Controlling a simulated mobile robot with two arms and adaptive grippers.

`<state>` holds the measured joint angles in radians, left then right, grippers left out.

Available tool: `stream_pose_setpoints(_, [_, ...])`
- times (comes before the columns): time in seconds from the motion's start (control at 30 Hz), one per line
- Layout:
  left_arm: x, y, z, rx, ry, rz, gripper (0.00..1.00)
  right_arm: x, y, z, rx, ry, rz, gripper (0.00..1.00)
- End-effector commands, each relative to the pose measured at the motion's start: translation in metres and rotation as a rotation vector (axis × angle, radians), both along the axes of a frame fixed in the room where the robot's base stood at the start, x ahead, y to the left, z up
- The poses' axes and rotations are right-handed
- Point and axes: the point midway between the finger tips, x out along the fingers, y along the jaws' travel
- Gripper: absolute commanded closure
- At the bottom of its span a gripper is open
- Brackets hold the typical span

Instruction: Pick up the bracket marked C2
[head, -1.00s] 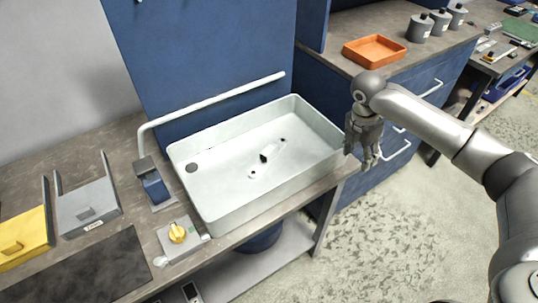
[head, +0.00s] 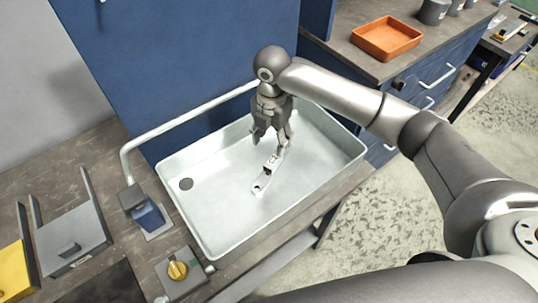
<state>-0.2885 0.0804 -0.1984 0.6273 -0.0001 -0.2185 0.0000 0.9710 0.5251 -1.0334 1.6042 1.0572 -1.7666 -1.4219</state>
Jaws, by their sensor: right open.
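A pale galvanized bracket (head: 266,176) lies on the floor of the white sink-like basin (head: 207,225), right of its drain hole. It has dark holes and a small dark mark near its upper end; I cannot read the mark at this size. My right gripper (head: 271,143) is open and points down over the basin, above the bracket's upper end. Its fingers partly cover that end. I cannot tell whether they touch it. My left gripper is not in view.
A bent white pipe (head: 190,113) runs along the basin's back. An orange tray (head: 387,38) is on the counter at the back right. The basin's left part is clear.

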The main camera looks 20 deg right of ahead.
Motion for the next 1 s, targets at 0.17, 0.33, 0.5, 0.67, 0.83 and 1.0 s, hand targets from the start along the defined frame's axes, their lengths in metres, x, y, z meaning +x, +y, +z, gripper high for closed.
stream_pose_setpoints(0.17, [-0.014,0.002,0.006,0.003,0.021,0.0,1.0,-0.002,-0.001,-0.028,-0.001,0.006,-0.002,0.46])
stream_pose_setpoints(0.33, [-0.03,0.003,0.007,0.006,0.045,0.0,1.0,-0.001,-0.001,-0.041,-0.001,0.001,-0.001,0.46])
stream_pose_setpoints(0.5, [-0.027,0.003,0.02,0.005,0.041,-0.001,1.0,-0.004,-0.004,-0.061,-0.003,0.005,-0.003,0.46])
stream_pose_setpoints(0.67, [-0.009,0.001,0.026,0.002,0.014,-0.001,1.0,-0.004,-0.005,-0.085,-0.003,0.003,-0.002,0.46])
stream_pose_setpoints(0.83, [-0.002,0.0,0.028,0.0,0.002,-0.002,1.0,-0.003,-0.005,-0.093,-0.001,0.0,-0.001,0.46])
stream_pose_setpoints(1.0, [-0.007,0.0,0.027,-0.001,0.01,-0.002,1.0,-0.003,-0.005,-0.093,-0.001,0.0,-0.001,0.48])
